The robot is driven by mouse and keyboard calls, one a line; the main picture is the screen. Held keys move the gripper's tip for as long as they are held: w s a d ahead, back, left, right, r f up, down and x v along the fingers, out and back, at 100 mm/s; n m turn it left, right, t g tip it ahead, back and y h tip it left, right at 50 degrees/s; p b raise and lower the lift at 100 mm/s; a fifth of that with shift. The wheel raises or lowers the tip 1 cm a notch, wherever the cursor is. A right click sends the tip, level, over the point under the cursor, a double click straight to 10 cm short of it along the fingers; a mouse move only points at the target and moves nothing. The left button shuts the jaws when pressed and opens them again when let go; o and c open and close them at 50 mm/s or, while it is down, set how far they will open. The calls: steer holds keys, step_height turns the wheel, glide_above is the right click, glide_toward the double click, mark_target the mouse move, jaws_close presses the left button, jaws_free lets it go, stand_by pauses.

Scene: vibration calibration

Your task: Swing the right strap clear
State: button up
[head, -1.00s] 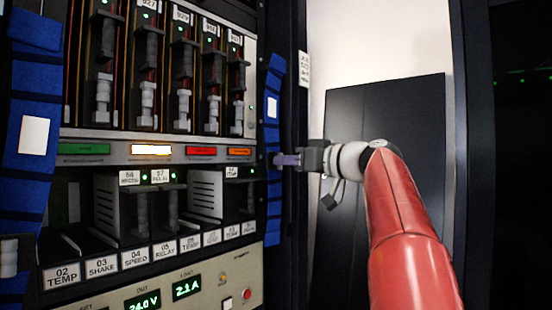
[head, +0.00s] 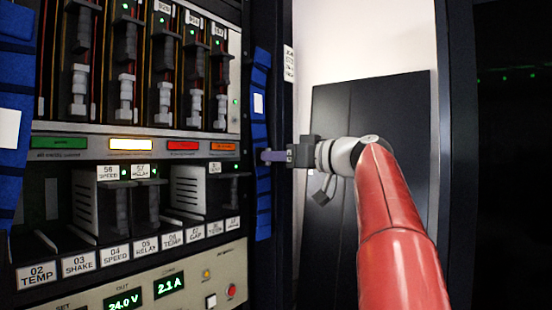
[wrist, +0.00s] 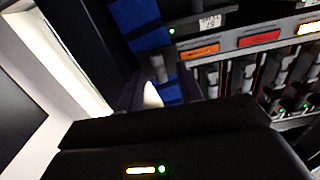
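The right strap (head: 261,200) is a long blue band with a white patch (head: 257,103), hanging along the right edge of the rack. My gripper (head: 273,156) reaches in from the right at the strap's mid-height, below the patch, with its purple-grey fingertips at the strap's edge. The wrist view shows the blue strap (wrist: 138,18) and the white patch between two dark fingers (wrist: 160,88) that stand apart, so my gripper looks open. Whether the fingers touch the strap is hidden.
A left blue strap (head: 14,90) with a white patch hangs at the rack's left. The rack front (head: 135,143) holds several modules, coloured labels and a lit display panel (head: 130,295). A dark leaning panel (head: 390,120) stands behind my arm. A dark cabinet post (head: 445,100) rises at the right.

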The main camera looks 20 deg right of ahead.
steer(key=b+v, duration=0.1)
steer(key=v, duration=0.6)
steer(key=shift+c, duration=0.3)
